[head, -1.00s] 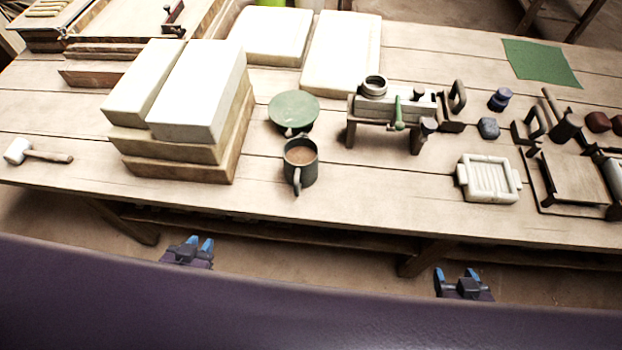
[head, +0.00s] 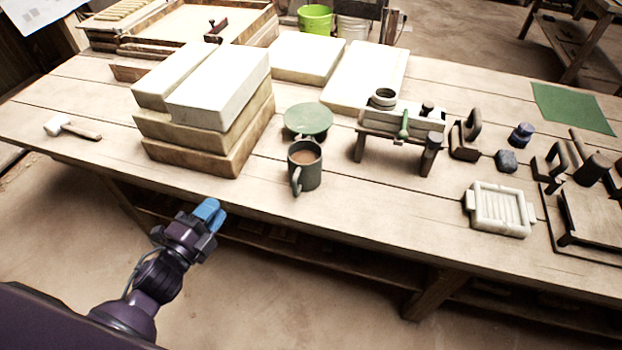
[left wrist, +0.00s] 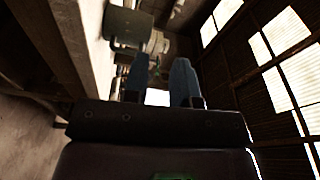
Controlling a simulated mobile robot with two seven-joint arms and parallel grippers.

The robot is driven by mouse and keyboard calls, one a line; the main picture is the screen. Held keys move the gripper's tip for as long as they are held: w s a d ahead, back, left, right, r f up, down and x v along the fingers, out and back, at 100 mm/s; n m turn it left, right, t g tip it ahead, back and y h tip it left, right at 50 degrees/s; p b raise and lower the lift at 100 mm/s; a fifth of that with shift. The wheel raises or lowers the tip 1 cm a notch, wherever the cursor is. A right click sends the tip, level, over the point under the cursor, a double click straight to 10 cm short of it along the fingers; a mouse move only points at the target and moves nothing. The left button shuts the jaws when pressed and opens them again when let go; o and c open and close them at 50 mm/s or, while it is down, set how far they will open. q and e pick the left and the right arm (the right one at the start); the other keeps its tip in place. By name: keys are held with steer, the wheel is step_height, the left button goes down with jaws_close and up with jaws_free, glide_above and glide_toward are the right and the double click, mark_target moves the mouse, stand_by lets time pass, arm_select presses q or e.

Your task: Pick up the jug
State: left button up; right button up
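The jug (head: 305,172) is a dark green-grey cup with brown liquid inside. It stands upright near the front edge of the table, its handle facing the front. My left gripper (head: 211,213) is in front of the table edge, to the lower left of the jug and apart from it. In the left wrist view, the blue fingers of my left gripper (left wrist: 160,78) are spread with nothing between them. A dark green cylinder, likely the jug (left wrist: 128,27), shows beyond them at the upper left. My right gripper is out of view.
Stacked blocks and boards (head: 190,152) stand left of the jug. A green round disc (head: 308,119) lies just behind it. A small bench with a metal device (head: 402,122) stands to the right. A mallet (head: 75,129) lies far left.

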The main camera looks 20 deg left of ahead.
arm_select(q)
steer(key=w+d+m+h+b, duration=0.2)
steer(key=w+m+h+b, duration=0.3)
steer(key=m, duration=0.6)
steer(key=m+g+h+b, duration=0.2)
steer(key=m+g+h, duration=0.5)
steer(key=m, duration=1.1)
glide_toward(296, 193)
steer(key=shift+g+y, duration=0.3)
steer(key=shift+g, duration=0.4)
steer(key=w+d+r, duration=0.2)
steer(key=w, duration=0.1)
steer(key=shift+d+r, duration=0.4)
steer(key=shift+x, duration=3)
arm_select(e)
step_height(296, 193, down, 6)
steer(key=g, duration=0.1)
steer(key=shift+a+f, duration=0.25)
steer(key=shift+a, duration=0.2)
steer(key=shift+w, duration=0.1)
arm_select(q)
jaws_close()
